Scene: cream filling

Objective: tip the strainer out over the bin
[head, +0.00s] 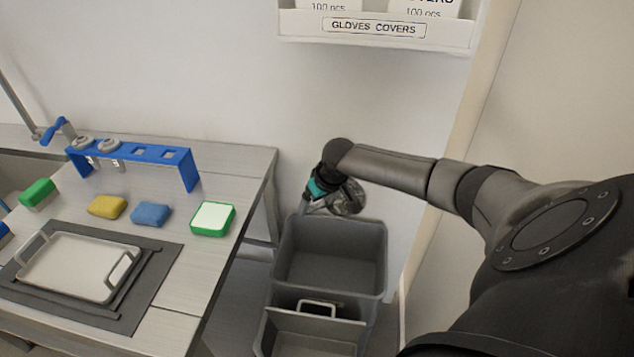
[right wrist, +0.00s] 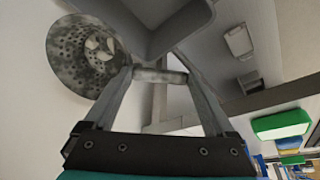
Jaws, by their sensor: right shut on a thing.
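My right gripper (head: 318,192) is at the end of the arm reaching in from the right, above the back edge of the grey bin (head: 376,268). It is shut on the handle of the metal strainer (head: 350,198). In the right wrist view, the handle lies between the fingertips (right wrist: 160,75). The perforated, round strainer (right wrist: 65,55) is turned on its side, with a few pale bits showing against it. The bin (right wrist: 165,35) is close by in that view. Whether anything has fallen into the bin I cannot tell. My left gripper is not in view.
The metal table (head: 255,170) on the left holds a tray (head: 80,265) on a dark mat, a blue rack (head: 150,153), and yellow, blue and green-white sponges. A gloves-covers shelf (head: 375,28) hangs on the wall above. A second bin compartment (head: 315,335) stands in front.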

